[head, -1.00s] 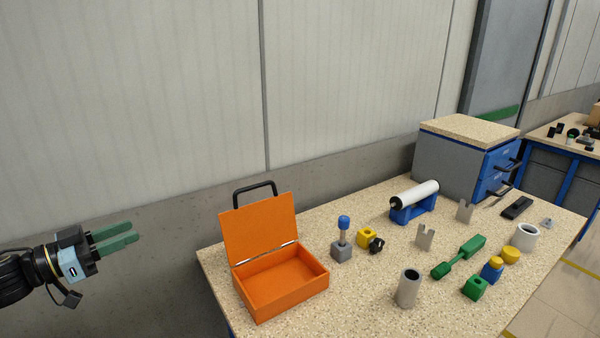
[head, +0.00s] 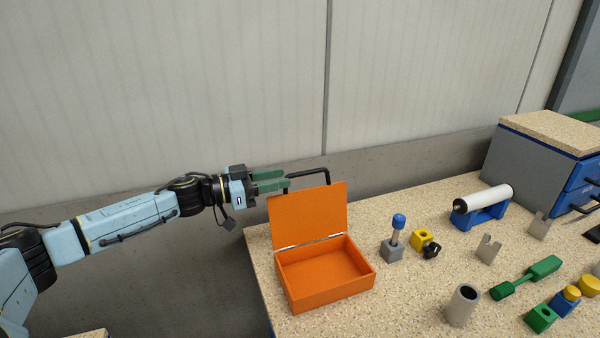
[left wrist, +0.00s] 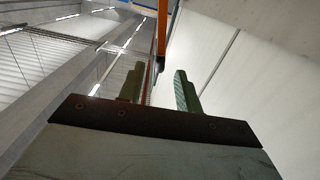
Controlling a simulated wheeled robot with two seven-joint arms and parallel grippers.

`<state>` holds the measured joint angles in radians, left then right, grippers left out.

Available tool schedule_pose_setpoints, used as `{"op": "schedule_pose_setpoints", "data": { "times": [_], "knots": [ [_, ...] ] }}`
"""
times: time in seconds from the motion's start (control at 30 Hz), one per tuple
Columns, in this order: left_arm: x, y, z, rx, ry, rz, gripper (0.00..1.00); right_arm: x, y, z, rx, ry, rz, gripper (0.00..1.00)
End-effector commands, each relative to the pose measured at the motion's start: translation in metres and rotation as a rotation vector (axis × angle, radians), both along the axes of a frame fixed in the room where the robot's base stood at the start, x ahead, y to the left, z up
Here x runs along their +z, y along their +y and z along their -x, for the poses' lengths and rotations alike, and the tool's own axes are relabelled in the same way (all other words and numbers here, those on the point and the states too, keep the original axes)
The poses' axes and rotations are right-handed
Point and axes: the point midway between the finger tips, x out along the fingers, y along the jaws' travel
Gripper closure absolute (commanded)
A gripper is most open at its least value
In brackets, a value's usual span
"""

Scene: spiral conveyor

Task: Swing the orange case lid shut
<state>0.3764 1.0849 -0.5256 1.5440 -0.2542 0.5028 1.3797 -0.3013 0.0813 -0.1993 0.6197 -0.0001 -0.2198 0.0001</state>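The orange case (head: 328,292) stands on the speckled table with its inside empty. Its orange lid (head: 308,216) is open and stands up at the back, with a black handle (head: 326,172) on its top edge. My left gripper (head: 286,180) is at the lid's upper left corner, its two green fingers apart and pointing right. In the left wrist view, the open fingers (left wrist: 160,82) show with the lid's thin orange edge (left wrist: 162,35) and the black handle (left wrist: 226,58) beyond them. I cannot tell whether they touch the lid. My right gripper is not in view.
Right of the case are a grey block with a blue-topped peg (head: 394,245), a yellow block (head: 422,238), a grey cylinder (head: 461,305) and a white roller on a blue stand (head: 482,211). A wall (head: 200,100) rises behind the table.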

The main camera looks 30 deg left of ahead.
Motion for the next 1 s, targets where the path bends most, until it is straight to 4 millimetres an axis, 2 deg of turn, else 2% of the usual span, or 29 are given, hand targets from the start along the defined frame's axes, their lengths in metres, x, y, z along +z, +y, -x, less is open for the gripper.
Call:
{"op": "schedule_pose_setpoints", "data": {
  "times": [0.1, 0.33, 0.77, 1.0],
  "knots": [
    [0.003, -0.014, -0.016, -0.001, -0.004, 0.003, 0.66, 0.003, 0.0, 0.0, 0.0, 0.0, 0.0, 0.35],
    [0.001, -0.033, -0.039, 0.0, -0.001, 0.002, 0.66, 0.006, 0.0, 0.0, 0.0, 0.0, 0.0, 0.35],
    [0.0, -0.039, -0.046, 0.0, 0.0, 0.0, 0.66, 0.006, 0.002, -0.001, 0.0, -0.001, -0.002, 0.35],
    [0.0, -0.039, -0.046, 0.0, 0.0, 0.0, 0.97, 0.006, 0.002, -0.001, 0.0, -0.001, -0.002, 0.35]
  ]
}}
